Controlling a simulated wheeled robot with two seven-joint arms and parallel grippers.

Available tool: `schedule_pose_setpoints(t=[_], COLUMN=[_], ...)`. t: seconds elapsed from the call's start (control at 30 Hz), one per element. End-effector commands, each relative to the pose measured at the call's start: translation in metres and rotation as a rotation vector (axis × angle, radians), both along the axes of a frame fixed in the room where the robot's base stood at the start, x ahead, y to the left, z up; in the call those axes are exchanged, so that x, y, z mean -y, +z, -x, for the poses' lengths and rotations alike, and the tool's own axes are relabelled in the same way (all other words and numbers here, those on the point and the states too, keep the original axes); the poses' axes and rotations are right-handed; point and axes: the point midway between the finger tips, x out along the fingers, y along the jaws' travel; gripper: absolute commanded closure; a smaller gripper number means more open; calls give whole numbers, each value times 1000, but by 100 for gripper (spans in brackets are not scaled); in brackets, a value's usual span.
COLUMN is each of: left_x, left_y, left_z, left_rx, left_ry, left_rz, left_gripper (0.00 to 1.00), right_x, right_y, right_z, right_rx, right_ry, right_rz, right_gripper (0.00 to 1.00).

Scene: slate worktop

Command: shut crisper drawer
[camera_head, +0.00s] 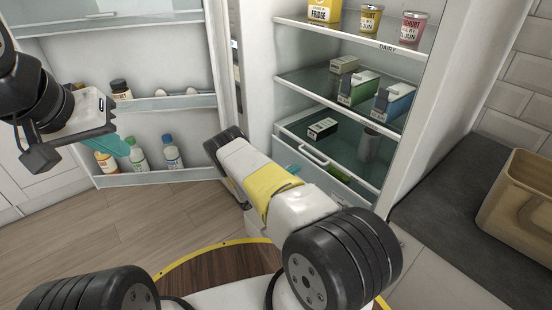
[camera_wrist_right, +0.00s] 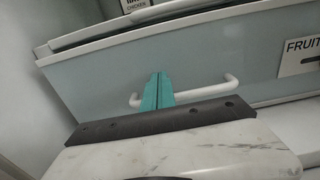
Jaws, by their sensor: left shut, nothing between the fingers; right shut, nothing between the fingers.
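The crisper drawer (camera_wrist_right: 215,65) has a pale blue front with a white bar handle (camera_wrist_right: 215,92) and a "FRUIT" label (camera_wrist_right: 300,50). In the head view its handle (camera_head: 314,155) shows low in the fridge, beyond my right arm. How far the drawer stands out is not clear. My right gripper (camera_wrist_right: 158,90) is shut, its teal fingers upright in front of the drawer front and overlapping the handle's left part. I cannot tell whether they touch. My arm mostly hides this gripper in the head view. My left gripper (camera_head: 118,146) is shut and empty before the door's lower bin.
The fridge door (camera_head: 60,55) stands open at left, its bins holding bottles (camera_head: 172,152) and jars. Shelves above the drawer hold cartons (camera_head: 394,103) and yogurt tubs (camera_head: 412,27). A tan bin (camera_head: 520,200) stands on the dark worktop (camera_head: 440,190) at right.

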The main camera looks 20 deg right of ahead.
Motion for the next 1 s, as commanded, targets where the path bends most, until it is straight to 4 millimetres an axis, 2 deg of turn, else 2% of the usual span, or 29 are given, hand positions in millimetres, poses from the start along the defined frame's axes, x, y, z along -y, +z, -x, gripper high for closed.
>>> schedule_pose_setpoints(t=[0.37, 0.67, 1.0], left_x=[0, 0, 0], left_y=[0, 0, 0], left_z=[0, 0, 0], left_rx=[0, 0, 0], left_ry=[0, 0, 0], left_rz=[0, 0, 0], left_gripper=[100, 100, 100], right_x=[3, 42, 48], right_y=[0, 0, 1], right_z=[-1, -17, -19], right_rx=[1, 1, -1], right_ry=[0, -1, 0], right_rz=[0, 0, 0], right_gripper=[100, 100, 100])
